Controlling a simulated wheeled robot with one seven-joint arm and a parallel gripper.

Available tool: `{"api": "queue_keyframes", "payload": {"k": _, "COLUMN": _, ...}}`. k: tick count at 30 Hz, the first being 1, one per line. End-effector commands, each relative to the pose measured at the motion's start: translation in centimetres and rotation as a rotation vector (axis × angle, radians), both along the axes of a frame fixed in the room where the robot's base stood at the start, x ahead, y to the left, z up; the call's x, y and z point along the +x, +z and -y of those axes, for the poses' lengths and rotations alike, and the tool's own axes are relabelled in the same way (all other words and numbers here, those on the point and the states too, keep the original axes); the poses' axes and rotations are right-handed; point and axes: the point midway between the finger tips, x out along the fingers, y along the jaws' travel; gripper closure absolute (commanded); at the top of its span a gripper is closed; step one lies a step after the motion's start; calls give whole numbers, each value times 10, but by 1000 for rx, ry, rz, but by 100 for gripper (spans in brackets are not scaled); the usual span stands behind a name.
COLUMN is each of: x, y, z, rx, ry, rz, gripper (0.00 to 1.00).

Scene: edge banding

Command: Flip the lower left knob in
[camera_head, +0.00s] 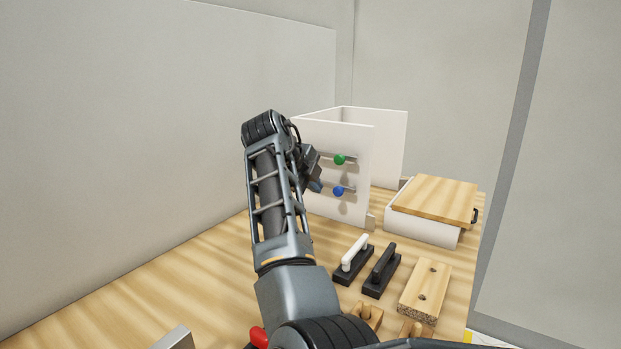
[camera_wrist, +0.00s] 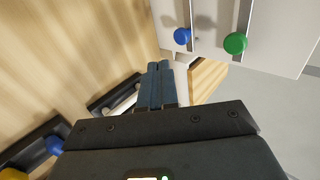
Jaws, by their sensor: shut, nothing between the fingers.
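A white upright panel (camera_head: 350,140) carries a green knob (camera_head: 339,159) above a blue knob (camera_head: 338,190), each beside a short metal bar. In the wrist view the blue knob (camera_wrist: 182,36) and the green knob (camera_wrist: 235,43) are at the top, on the panel's pale face. My gripper (camera_head: 319,186) is in front of the panel, just left of the blue knob in the head view. Its fingers (camera_wrist: 160,66) are shut together and empty, with a visible gap to both knobs in the wrist view. My arm hides part of the panel's left side, so I cannot tell whether other knobs are there.
A white box with a wooden lid (camera_head: 432,198) stands right of the panel. A white handle (camera_head: 354,253) and a black handle (camera_head: 383,263) on dark bases, and a wooden block (camera_head: 425,288), lie in front. The wrist view also shows another blue knob (camera_wrist: 54,145) on a dark base.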

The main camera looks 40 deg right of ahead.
Motion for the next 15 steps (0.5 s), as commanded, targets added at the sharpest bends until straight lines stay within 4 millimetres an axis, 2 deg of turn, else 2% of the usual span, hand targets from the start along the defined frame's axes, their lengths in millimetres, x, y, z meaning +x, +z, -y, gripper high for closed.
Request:
{"api": "queue_keyframes", "payload": {"k": 9, "x": 13, "y": -42, "z": 42, "rx": 2, "ry": -1, "rz": -3, "gripper": 100}}
{"api": "queue_keyframes", "payload": {"k": 15, "x": 22, "y": -41, "z": 68, "rx": 2, "ry": -1, "rz": -1, "gripper": 100}}
